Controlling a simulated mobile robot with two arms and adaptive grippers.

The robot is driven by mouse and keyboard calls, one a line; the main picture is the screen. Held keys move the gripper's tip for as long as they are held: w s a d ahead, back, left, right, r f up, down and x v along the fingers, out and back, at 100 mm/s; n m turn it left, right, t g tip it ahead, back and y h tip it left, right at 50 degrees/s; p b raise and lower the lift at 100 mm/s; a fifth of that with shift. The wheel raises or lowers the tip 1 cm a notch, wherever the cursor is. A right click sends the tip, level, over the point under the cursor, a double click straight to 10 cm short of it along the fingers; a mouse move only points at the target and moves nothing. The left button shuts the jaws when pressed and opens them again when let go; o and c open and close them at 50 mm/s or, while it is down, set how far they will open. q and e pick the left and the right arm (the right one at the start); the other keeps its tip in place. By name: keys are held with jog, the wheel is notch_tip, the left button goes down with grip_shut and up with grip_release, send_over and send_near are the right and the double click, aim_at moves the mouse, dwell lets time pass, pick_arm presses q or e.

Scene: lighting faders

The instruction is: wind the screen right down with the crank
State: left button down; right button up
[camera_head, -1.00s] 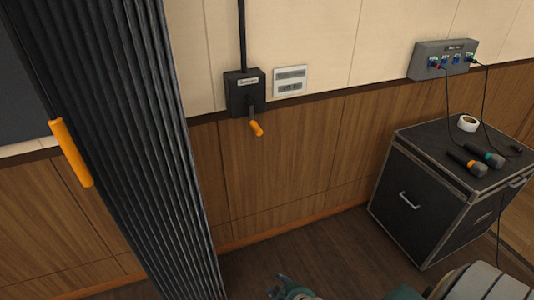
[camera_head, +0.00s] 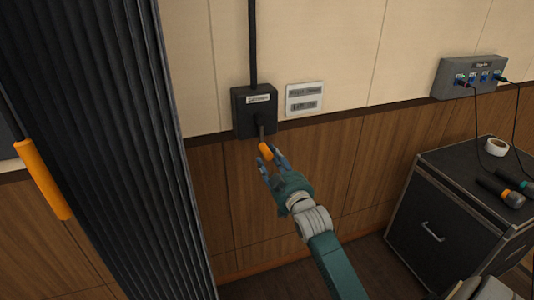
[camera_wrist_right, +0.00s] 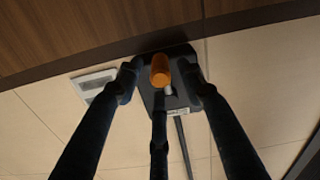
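The crank has a black wall box (camera_head: 241,112) with a small label and a short arm ending in an orange handle (camera_head: 265,151) that hangs downward. My right gripper (camera_head: 271,164) is at the handle, with its fingers open on either side of it. In the right wrist view the orange handle (camera_wrist_right: 160,70) lies between the spread fingertips (camera_wrist_right: 160,85), with the crank box (camera_wrist_right: 182,104) behind; no clear contact shows. My left gripper is not in view. The screen itself cannot be made out for certain.
A black case (camera_head: 420,215) with microphones (camera_head: 500,192) and a tape roll (camera_head: 496,146) stands at the right. A socket box (camera_head: 470,77) is on the wall.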

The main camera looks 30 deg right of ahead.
jog(key=shift+x, duration=1.8)
grip_shut()
